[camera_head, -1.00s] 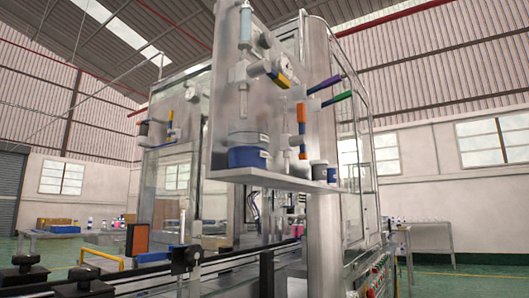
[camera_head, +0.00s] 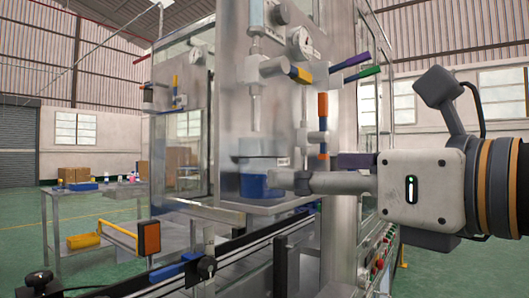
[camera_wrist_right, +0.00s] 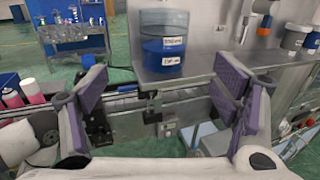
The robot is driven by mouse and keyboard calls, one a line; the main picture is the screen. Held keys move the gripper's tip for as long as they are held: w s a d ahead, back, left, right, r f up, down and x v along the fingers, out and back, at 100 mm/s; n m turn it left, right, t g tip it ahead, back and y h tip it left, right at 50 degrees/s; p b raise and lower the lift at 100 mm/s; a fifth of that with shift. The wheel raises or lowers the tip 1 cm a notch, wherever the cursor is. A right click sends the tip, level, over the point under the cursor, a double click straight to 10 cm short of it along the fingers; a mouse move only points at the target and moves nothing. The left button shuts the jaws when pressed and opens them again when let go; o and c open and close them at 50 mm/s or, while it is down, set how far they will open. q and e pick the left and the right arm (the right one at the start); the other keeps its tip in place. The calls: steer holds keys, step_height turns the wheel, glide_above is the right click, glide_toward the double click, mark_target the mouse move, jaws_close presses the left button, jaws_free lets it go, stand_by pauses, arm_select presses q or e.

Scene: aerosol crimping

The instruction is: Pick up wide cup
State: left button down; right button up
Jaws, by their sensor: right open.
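The wide cup (camera_head: 256,178) is a short, clear cylinder with a blue lower part. It stands upright on the small metal shelf (camera_head: 262,208) of the machine. In the right wrist view the cup (camera_wrist_right: 163,45), with white labels, stands at the top middle. My right gripper (camera_head: 290,181) reaches in from the right, its tips close to the cup's right side and overlapping it in the picture. In the right wrist view my right gripper (camera_wrist_right: 160,90) is open, its purple-padded fingers apart and nothing between them. Contact with the cup cannot be told. My left gripper is not in view.
Smaller cups with blue (camera_wrist_right: 295,38) and dark contents stand farther right on the shelf in the wrist view. A conveyor (camera_head: 240,262) runs below the shelf. A side table (camera_head: 95,190) stands at left.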

mark_target(262, 167)
steer(key=x, duration=0.6)
steer(key=b+x, duration=0.1)
steer(key=x, duration=0.5)
steer(key=shift+w+d+r, duration=0.2)
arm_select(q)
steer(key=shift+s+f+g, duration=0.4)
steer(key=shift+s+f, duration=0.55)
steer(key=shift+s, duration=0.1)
arm_select(e)
steer(key=shift+s+r, duration=0.1)
steer(key=c, duration=1.3)
